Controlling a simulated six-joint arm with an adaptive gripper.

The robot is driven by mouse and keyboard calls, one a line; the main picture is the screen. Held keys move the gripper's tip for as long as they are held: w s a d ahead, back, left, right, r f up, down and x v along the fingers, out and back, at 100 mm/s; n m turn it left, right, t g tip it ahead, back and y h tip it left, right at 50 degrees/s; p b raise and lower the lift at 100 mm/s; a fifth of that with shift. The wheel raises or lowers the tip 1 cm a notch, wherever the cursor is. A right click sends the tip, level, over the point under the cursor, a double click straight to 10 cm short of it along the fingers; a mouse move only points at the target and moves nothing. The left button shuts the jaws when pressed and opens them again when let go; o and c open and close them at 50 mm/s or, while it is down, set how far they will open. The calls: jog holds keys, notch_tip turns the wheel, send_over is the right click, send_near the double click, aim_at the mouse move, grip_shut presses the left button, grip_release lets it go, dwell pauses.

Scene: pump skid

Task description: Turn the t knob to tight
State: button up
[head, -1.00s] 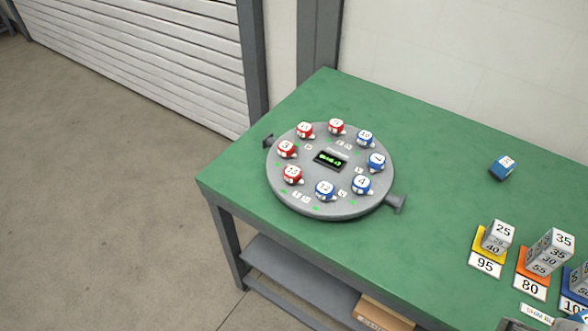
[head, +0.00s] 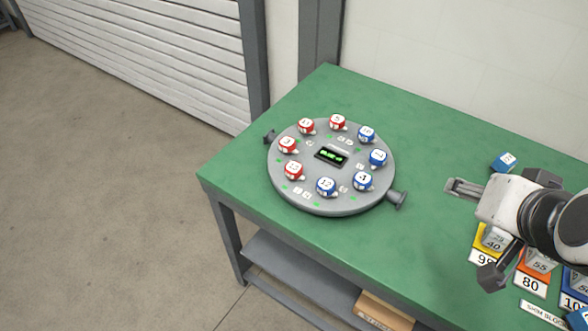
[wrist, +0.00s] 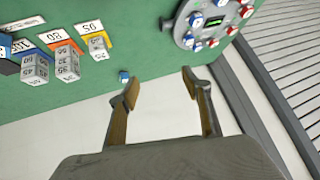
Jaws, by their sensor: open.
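A round grey disc (head: 282,182) lies on the green table (head: 440,150), with red and blue numbered blocks around a small dark display (head: 331,156). A grey knob (head: 397,199) sticks out from its right rim, and a smaller dark grey fitting (head: 269,137) from its left rim. I cannot tell which one is the t knob, or read a tight mark. My gripper (head: 476,233) is open and empty above the table, right of the disc and apart from it. In the wrist view, my open fingers (wrist: 161,82) frame no object; part of the disc (wrist: 210,22) shows at the top.
A loose blue cube (head: 503,162) lies at the back right, just behind my gripper. Stacked numbered weights on a yellow card (head: 480,258), an orange card (head: 530,285) and a blue card stand at the front right. The table between disc and gripper is clear.

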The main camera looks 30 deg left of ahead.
jog(key=w+a+f+t+y, duration=0.1)
jog(key=w+a, duration=0.4)
jog(key=a, duration=0.2)
jog(key=w+a+f+t+y, duration=0.1)
jog(key=w+a, duration=0.4)
jog(key=a, duration=0.3)
jog(key=t+h, duration=0.1)
jog(key=t, duration=0.4)
send_over(290, 177)
jog(key=w+d, duration=0.4)
jog(key=w, duration=0.1)
notch_tip(290, 177, down, 14)
jog(key=s+a+f, duration=0.1)
jog(key=s+f, duration=0.1)
jog(key=s, duration=0.1)
jog(key=s+a+f+t, duration=0.1)
jog(key=s+f, duration=0.2)
jog(key=s+a+f+t, duration=0.1)
jog(key=s+f, duration=0.2)
jog(key=shift+s+f+n+h, duration=0.1)
jog(key=shift+s+n+h, duration=0.2)
jog(key=shift+h, duration=0.1)
jog(key=shift+s+f+t, duration=0.2)
jog(key=shift+s+t, duration=0.1)
jog(key=shift+s, duration=0.05)
jog(key=shift+w, duration=0.1)
jog(key=shift+x, duration=3.8)
jog(key=shift+d, duration=0.1)
jog(key=c, duration=1.2)
